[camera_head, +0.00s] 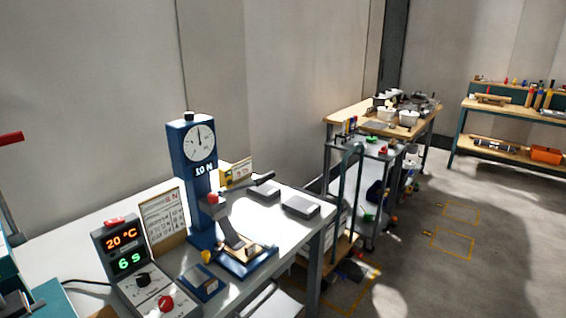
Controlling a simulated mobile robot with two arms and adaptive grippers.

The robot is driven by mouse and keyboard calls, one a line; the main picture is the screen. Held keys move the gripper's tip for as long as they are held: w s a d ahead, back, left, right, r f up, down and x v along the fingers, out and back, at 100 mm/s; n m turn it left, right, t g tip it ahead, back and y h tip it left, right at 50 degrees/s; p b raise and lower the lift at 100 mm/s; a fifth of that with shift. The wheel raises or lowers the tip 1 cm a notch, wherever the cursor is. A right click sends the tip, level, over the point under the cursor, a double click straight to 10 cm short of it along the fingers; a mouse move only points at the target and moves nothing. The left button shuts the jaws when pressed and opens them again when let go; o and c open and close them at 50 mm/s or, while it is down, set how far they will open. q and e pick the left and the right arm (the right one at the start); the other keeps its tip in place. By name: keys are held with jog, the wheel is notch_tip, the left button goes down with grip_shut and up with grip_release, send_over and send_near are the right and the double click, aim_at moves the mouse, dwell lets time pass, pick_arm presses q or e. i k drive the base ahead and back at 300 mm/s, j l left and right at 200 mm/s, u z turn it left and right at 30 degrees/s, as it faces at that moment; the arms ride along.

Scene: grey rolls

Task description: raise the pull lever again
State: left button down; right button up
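A blue test stand (201,180) with a round dial (200,141) and a "10 N" label stands on the white bench. A grey lever (240,189) with a dark grip at its end sticks out from the stand to the right, tilted slightly upward. A red knob (213,199) sits near its inner end. A grey slanted piece (232,233) reaches down toward the stand's blue base (247,262). A red bar (10,138) is cut off at the left edge; I cannot tell what it belongs to. I make out neither gripper.
A control box (125,258) showing 20 °C and 6 s stands at the front left of the white bench (82,222). Grey blocks (301,206) lie right of the stand. A loaded cart (352,150) stands beyond; floor (420,285) is open at right.

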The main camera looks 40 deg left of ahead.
aim_at(260, 182)
jog(key=i+u, duration=0.25)
jog(key=i, duration=0.35)
jog(key=i+l+u, duration=0.25)
jog(key=i, duration=0.35)
jog(key=j, duration=0.1)
